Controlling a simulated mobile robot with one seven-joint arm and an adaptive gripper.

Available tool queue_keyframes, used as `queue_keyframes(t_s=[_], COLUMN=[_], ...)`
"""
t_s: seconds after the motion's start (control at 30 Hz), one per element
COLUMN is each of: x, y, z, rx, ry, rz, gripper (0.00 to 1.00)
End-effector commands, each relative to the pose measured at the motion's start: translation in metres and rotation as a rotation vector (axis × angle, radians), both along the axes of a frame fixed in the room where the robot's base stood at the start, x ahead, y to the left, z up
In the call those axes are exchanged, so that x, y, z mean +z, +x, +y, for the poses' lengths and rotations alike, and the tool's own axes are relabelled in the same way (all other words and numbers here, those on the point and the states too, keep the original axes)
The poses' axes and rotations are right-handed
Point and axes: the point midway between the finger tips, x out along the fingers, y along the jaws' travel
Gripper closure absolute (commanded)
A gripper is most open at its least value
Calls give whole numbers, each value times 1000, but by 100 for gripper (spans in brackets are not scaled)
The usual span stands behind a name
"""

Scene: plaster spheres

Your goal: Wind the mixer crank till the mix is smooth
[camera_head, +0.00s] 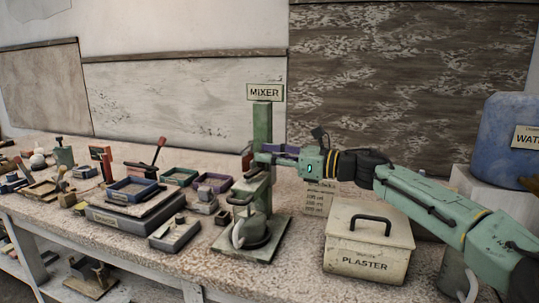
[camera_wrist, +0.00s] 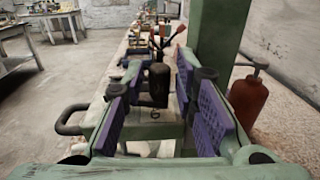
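The mixer (camera_head: 262,130) is a green column on a flat base, with a sign reading MIXER on top. A dark bowl (camera_head: 254,232) stands at its foot; the mix inside cannot be made out. My gripper (camera_head: 268,153) reaches in from the right at the column's upper part. In the wrist view my gripper (camera_wrist: 160,115) has its purple pads spread apart. A dark upright knob (camera_wrist: 158,82), which looks like the crank's grip, stands between the pads with gaps showing. I cannot tell whether either pad touches it. A dark loop handle (camera_wrist: 68,120) is to the left.
A plaster box (camera_head: 368,240) with a black handle stands right of the mixer. A blue water container (camera_head: 505,133) is at the far right. Trays and tools, including a blue tray (camera_head: 133,190), crowd the bench to the left. In the wrist view a red bottle-shaped part (camera_wrist: 248,100) is beside the column.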

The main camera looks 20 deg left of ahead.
Motion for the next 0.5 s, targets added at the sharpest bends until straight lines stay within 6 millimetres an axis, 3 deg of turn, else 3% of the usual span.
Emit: queue_keyframes(t_s=[0.13,0.5], x=[0,0], y=[0,0], z=[0,0], rx=[0,0], ry=[0,1], rz=[0,0], gripper=[75,100])
